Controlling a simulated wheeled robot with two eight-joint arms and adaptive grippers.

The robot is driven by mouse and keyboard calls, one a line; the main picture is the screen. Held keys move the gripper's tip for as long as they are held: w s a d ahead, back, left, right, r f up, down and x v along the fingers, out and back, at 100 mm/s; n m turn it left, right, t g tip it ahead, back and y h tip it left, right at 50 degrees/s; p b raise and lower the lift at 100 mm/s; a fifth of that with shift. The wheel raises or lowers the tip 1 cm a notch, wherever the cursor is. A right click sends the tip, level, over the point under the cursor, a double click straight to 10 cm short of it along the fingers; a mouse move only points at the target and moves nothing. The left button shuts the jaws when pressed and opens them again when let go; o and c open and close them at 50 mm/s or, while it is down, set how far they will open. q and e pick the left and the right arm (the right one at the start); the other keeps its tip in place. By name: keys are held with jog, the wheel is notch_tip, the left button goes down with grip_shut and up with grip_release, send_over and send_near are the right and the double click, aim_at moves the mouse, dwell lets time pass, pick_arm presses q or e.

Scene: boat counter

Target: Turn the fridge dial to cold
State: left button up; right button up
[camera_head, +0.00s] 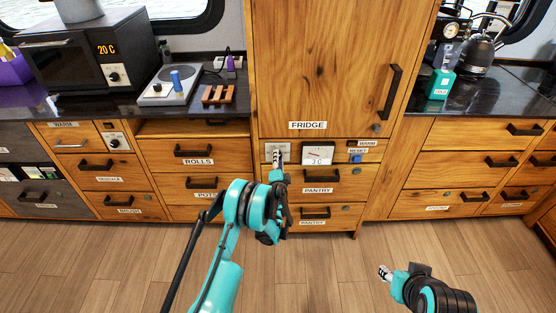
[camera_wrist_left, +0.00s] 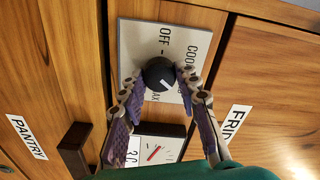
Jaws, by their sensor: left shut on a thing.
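The fridge dial (camera_wrist_left: 158,74) is a round black knob on a grey plate (camera_wrist_left: 140,40) marked OFF, with other lettering partly hidden. A light pointer mark shows on the knob. My left gripper (camera_wrist_left: 158,78) has one finger on each side of the knob and is shut on it. In the head view the left gripper (camera_head: 278,163) reaches the panel under the FRIDGE label and mostly hides the dial. A white gauge (camera_head: 317,157) beside it reads 3 C and has a red needle. My right gripper (camera_head: 385,273) hangs over the floor, away from the cabinets; its opening is unclear.
The tall fridge door (camera_head: 320,70) is closed above the dial panel. A blue reset button (camera_head: 355,158) is right of the gauge. Pantry drawers (camera_head: 335,190) with black handles are below. The wooden floor is clear.

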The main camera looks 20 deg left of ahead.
pick_arm(q)
jog(key=shift+n, duration=0.6)
jog(key=o, duration=1.2)
jog(key=shift+c, duration=0.2)
notch_tip(320, 180, up, 9)
jog(key=shift+a+r, duration=0.1)
jog(key=shift+a, duration=0.05)
jog(key=shift+r, duration=0.45)
